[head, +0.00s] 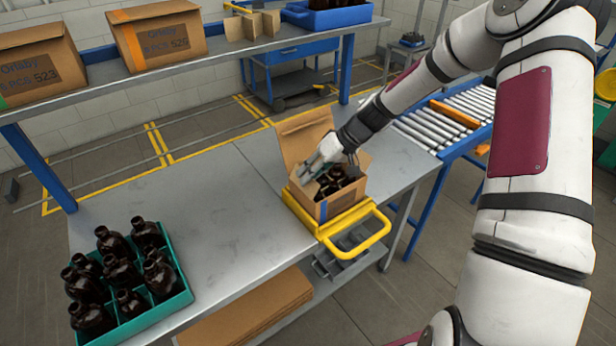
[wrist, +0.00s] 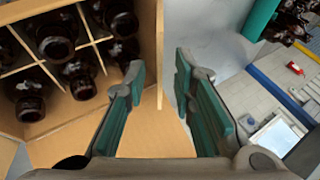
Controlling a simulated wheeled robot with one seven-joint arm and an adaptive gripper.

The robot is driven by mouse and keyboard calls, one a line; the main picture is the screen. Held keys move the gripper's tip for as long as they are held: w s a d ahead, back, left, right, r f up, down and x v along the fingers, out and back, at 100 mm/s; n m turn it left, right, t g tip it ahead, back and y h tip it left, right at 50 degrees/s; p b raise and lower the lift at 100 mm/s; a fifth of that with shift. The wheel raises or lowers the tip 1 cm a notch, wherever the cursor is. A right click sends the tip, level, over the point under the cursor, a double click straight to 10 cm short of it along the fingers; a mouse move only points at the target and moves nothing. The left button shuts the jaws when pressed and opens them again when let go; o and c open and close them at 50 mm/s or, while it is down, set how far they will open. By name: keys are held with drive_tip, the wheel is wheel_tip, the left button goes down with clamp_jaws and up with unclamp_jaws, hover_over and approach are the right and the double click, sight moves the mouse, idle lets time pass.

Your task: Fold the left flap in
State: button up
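An open cardboard box (head: 341,205) stands in a yellow holder (head: 303,214) on the bench. Dark bottles fill it; the wrist view shows several bottles (wrist: 57,48) between cardboard dividers at left. A smaller flap (head: 363,160) stands at the right. My gripper (head: 312,173) is at the box opening, beside the tall flap. In the wrist view my gripper (wrist: 158,78) is open, its teal-padded fingers spread. A cardboard edge shows between them; I cannot tell whether a finger touches it.
A teal crate of dark bottles (head: 184,296) stands on the bench at lower left. The bench (head: 225,190) is clear between crate and box. A shelf (head: 240,47) with closed cartons runs behind. A roller conveyor (head: 432,124) is at right.

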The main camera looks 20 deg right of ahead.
sight(299, 186)
drive_tip(key=shift+x, duration=0.85)
drive_tip(key=shift+c, duration=0.3)
clamp_jaws()
drive_tip(key=shift+d, duration=0.1)
drive_tip(key=y+b, duration=0.1)
drive_tip(key=d+f+y, duration=0.1)
drive_tip(key=y, duration=0.1)
drive_tip(key=shift+w+m+g+b, duration=0.3)
drive_tip(key=shift+m+g+b, duration=0.05)
drive_tip(key=shift+m+g, duration=0.05)
drive_tip(key=shift+d+f+m+y+b, duration=0.15)
drive_tip(key=shift+y+b, duration=0.2)
drive_tip(key=shift+y, duration=0.25)
drive_tip(key=shift+d+f+m+y+b, duration=0.15)
drive_tip(key=shift+y+b, duration=0.15)
drive_tip(key=shift+y, duration=0.3)
drive_tip(key=shift+a, duration=0.1)
